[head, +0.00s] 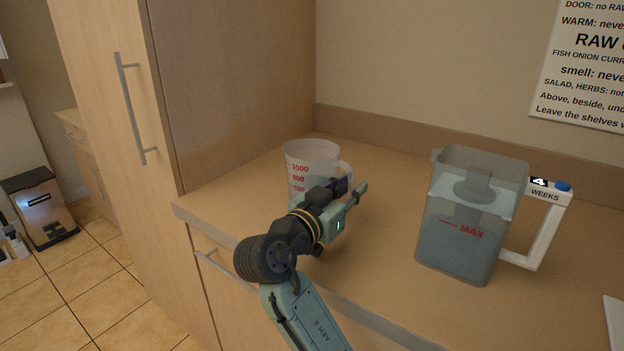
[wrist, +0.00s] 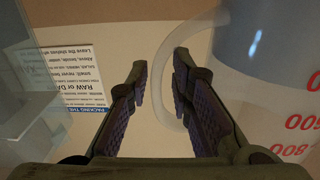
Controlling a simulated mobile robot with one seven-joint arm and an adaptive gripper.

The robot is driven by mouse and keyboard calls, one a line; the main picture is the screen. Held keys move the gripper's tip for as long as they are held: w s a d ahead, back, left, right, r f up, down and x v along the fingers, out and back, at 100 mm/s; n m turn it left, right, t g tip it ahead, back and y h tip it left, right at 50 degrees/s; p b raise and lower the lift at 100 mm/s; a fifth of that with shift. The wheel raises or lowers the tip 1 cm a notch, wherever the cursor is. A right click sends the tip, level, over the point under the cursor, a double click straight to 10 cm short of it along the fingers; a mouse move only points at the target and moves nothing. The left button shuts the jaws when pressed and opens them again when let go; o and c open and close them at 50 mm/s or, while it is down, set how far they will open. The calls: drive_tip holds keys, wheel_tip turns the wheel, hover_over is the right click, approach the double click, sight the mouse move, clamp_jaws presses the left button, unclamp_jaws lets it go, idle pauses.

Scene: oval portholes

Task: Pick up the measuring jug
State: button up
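The measuring jug (head: 310,157) is a translucent cup with red markings and a loop handle. It stands upright on the wooden counter, left of centre in the head view. My gripper (head: 352,189) is in front of it, at the handle side, hiding the jug's lower part. In the wrist view the jug (wrist: 262,50) fills the right side, seen upside down. The fingers of my gripper (wrist: 160,72) are spread, and the outer bend of the handle shows between them. I see no finger closed on it; how deep the handle sits is unclear.
A clear water filter pitcher (head: 460,235) marked MAX, with a white handle, stands to the right on the counter (head: 385,240). A tall wooden cupboard (head: 225,90) rises at the left. A printed sign (head: 585,65) hangs on the back wall.

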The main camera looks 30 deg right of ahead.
drive_tip(key=shift+c, duration=0.5)
clamp_jaws()
idle(0.3)
